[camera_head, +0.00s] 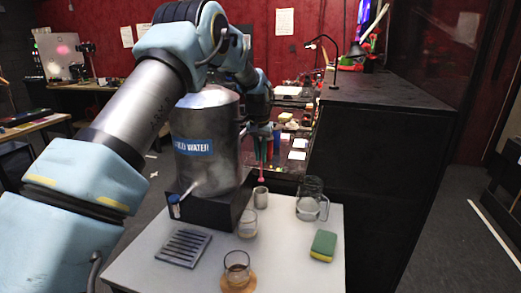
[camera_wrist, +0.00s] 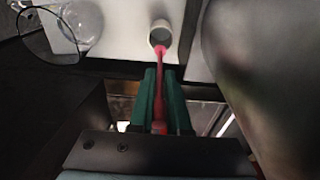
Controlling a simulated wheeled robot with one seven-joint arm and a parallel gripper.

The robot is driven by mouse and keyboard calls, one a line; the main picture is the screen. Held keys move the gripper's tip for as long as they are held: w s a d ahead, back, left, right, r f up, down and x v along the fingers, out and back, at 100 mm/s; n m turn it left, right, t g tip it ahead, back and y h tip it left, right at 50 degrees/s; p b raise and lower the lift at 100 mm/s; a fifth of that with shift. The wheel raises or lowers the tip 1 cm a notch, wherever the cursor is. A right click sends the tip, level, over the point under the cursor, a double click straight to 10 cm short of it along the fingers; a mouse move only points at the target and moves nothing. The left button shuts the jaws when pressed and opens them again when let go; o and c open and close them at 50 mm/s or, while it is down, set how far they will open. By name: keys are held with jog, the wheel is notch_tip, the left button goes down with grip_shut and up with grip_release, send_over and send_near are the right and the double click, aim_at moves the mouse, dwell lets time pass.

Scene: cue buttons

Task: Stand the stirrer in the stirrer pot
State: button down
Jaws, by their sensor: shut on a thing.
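My gripper (camera_head: 267,140) has green fingers and is shut on a pink-red stirrer (camera_head: 262,173), which hangs down below the fingers. In the wrist view the fingers (camera_wrist: 160,74) grip the stirrer (camera_wrist: 161,60), and its far end points to the mouth of a small grey pot. This stirrer pot (camera_head: 260,195) stands at the back of the white table, and also shows in the wrist view (camera_wrist: 160,35). The stirrer's lower end is at or just above the pot's rim. I cannot tell whether it is inside.
A large metal water urn (camera_head: 207,150) stands left of the pot on a dark base. A glass (camera_head: 248,222) is in front of the pot, and a glass jug (camera_head: 311,203) is to its right.

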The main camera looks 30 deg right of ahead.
aim_at(261, 179)
jog(key=shift+f+b, duration=2.25)
jog(key=shift+f, duration=2.65)
jog(key=c, duration=0.8)
grip_release()
jog(key=shift+r, duration=0.1)
